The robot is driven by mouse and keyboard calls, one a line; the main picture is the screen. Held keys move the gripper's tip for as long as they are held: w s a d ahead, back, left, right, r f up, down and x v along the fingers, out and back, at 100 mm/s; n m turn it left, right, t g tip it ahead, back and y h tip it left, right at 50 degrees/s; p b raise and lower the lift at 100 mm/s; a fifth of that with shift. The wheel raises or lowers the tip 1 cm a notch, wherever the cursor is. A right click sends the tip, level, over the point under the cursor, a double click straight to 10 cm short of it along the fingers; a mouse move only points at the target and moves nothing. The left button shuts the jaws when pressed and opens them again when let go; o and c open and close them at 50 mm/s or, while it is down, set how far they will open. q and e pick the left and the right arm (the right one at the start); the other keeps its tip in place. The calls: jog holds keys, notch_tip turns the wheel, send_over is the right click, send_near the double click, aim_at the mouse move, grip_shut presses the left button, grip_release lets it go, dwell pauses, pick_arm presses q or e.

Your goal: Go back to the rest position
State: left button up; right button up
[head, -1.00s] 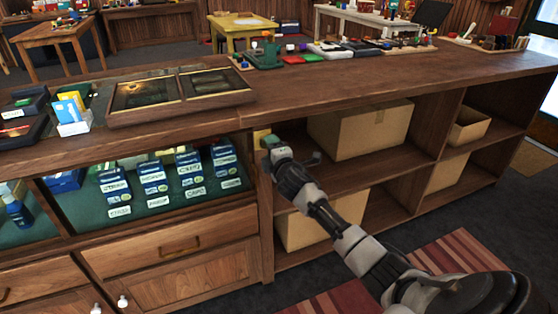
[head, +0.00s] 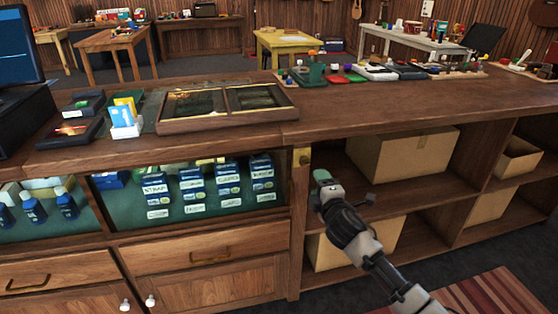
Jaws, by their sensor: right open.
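My right arm comes in from the bottom right and reaches to the front of the wooden counter (head: 420,103). My right gripper (head: 345,188) is open, at the left end of the open shelves, just right of the counter's middle post. A small green piece (head: 322,176) shows right at its tip; I cannot tell whether it touches the gripper. My left gripper is not in view.
Cardboard boxes (head: 402,155) stand on the shelves to the right of my gripper. A glass-fronted case with blue boxes (head: 227,180) is to the left. A framed tray (head: 228,124) lies on the countertop. Dark floor is free at the front right, beside a striped rug (head: 492,292).

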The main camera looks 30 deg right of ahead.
jog(key=s+a+f+m+g+y+p, duration=0.1)
jog(key=s+a+f+m+g+p, duration=0.3)
jog(key=f, duration=0.7)
jog(key=s+d+f+g, duration=0.1)
jog(key=s+f+g, duration=0.1)
jog(key=s+f, duration=0.65)
jog(key=s+a+f+m+g+y+p, duration=0.1)
jog(key=s+a+f+m+g+p, duration=0.2)
jog(key=f, duration=0.9)
jog(key=s+a+f+m+g+p, duration=0.1)
jog(key=s+a+f+m+g, duration=0.1)
jog(key=s, duration=1)
jog(key=s+a+f+m+g+y+p, duration=0.1)
jog(key=s+a+f+g, duration=0.2)
jog(key=s, duration=0.8)
jog(key=s+a+f+m+g+y+p, duration=0.1)
jog(key=s+a+f, duration=0.5)
jog(key=s, duration=0.6)
notch_tip(320, 180, down, 2)
jog(key=shift+s+f+m+g+p, duration=0.1)
jog(key=shift+s+m+g+p, duration=0.25)
jog(key=shift+m+g, duration=0.4)
